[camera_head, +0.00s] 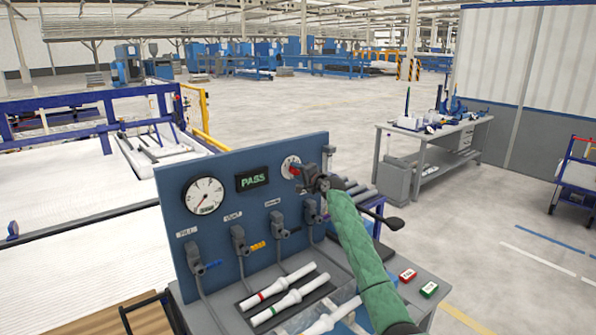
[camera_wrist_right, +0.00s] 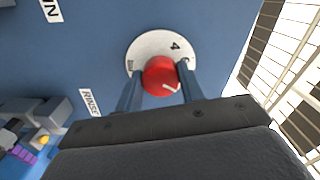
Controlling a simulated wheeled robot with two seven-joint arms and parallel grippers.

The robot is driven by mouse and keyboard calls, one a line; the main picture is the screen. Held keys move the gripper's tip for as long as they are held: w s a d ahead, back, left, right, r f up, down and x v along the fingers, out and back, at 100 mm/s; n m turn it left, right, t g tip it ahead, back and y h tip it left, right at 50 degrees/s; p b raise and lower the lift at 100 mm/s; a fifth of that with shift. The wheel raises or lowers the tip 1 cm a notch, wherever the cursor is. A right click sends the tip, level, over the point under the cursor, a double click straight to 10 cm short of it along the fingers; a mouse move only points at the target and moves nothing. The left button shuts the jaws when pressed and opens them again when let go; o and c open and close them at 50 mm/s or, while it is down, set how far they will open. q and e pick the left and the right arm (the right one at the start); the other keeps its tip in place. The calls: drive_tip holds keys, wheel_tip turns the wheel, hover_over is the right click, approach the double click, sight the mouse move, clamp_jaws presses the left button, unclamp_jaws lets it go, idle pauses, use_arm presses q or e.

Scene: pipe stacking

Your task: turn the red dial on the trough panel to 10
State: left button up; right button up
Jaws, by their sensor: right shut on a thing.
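The red dial (camera_wrist_right: 161,77) sits on a round white scale plate (camera_wrist_right: 143,46) on the blue panel. In the right wrist view a "4" shows at the plate's upper right, and a pale pointer mark on the dial points to the lower right. My right gripper (camera_wrist_right: 160,82) is shut on the dial, one finger on each side. In the head view the dial (camera_head: 294,169) is partly hidden by my right gripper (camera_head: 301,177), and its green-sleeved arm rises from below. Other scale numbers are hidden or unreadable. My left gripper is not in view.
The blue panel (camera_head: 228,168) carries a round gauge (camera_head: 204,196), a PASS display (camera_head: 253,179) and several valves with coloured handles. White tubes (camera_head: 280,287) lie on the bench before it. A grey workbench (camera_head: 440,137) stands behind.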

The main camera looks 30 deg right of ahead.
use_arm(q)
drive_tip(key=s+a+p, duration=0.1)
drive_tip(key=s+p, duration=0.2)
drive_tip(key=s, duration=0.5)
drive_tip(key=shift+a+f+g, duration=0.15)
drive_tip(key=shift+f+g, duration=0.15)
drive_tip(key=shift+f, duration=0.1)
use_arm(e)
drive_tip(key=shift+r+m, duration=0.1)
drive_tip(key=shift+m, duration=3)
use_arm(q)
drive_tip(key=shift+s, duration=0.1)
use_arm(e)
drive_tip(key=o, duration=1)
drive_tip(key=shift+c, duration=0.2)
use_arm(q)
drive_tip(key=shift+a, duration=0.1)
